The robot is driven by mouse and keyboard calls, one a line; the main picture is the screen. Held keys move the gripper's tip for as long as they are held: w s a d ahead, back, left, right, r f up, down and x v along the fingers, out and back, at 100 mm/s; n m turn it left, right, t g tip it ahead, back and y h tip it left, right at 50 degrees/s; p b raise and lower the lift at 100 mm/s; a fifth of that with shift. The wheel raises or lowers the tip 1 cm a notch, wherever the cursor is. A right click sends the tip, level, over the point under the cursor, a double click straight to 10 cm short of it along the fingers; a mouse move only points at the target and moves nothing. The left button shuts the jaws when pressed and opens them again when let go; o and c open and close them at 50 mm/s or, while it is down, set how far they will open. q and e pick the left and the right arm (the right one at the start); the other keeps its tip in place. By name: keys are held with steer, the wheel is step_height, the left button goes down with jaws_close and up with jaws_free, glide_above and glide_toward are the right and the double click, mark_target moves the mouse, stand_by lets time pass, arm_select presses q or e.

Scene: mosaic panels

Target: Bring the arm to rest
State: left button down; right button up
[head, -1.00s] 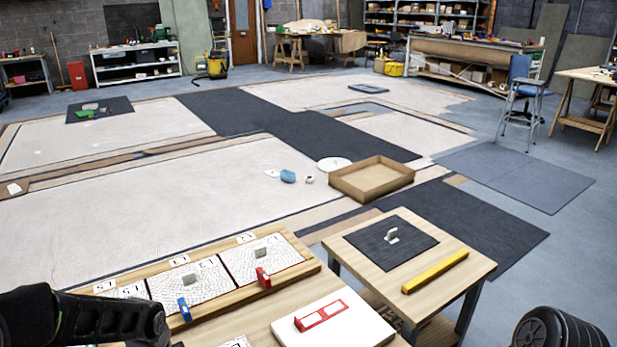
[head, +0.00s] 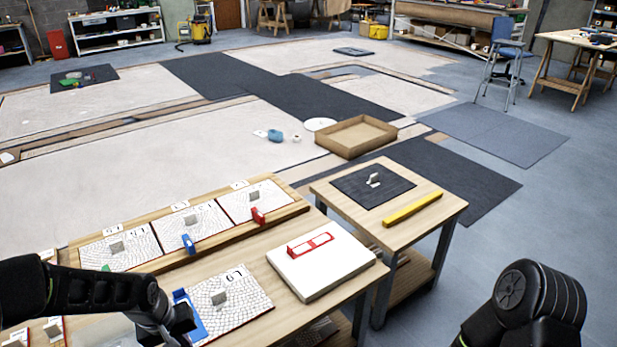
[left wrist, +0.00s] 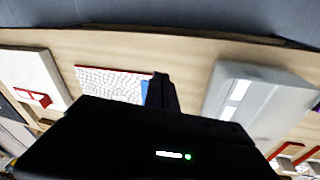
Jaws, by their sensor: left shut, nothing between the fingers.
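My left arm comes in from the left over the workbench in the head view; its dark wrist end (head: 172,318) shows at the bottom, and the fingertips are hard to make out there. In the left wrist view my left gripper (left wrist: 160,92) is shut and empty, its dark fingers in front of the bench top. A white mosaic panel (head: 230,300) with a grey handle lies just right of the wrist, a blue piece (head: 190,312) at its left edge. The panel also shows in the left wrist view (left wrist: 110,83). My right arm shows at lower right; its gripper is out of view.
A wooden rack (head: 283,213) holds a row of mosaic panels with blue and red clips. A white block (head: 335,273) with a red frame lies on the bench. A side table (head: 440,208) carries a dark panel (head: 360,190) and a yellow bar (head: 412,209).

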arm_select(q)
steer(key=shift+m+t+h, duration=0.6)
steer(key=shift+m+h, duration=0.2)
steer(key=shift+m, duration=0.1)
steer(key=d+f, duration=0.1)
steer(key=d, duration=0.1)
steer(key=d+f, duration=0.2)
steer(key=d, duration=0.1)
steer(key=d+f, duration=0.2)
steer(key=shift+w+d+f, duration=0.1)
steer(key=shift+d+f, duration=0.1)
steer(key=s+d+f+m+g+h, duration=0.1)
steer(key=s+d+f+g, duration=0.1)
steer(key=s+d+f, duration=0.65)
steer(key=s+d+f+m+g+h, duration=0.1)
steer(key=s+d+f, duration=0.45)
steer(key=s, duration=0.55)
step_height(320, 180, up, 13)
steer(key=p, duration=1.2)
steer(key=shift+w+d, duration=0.4)
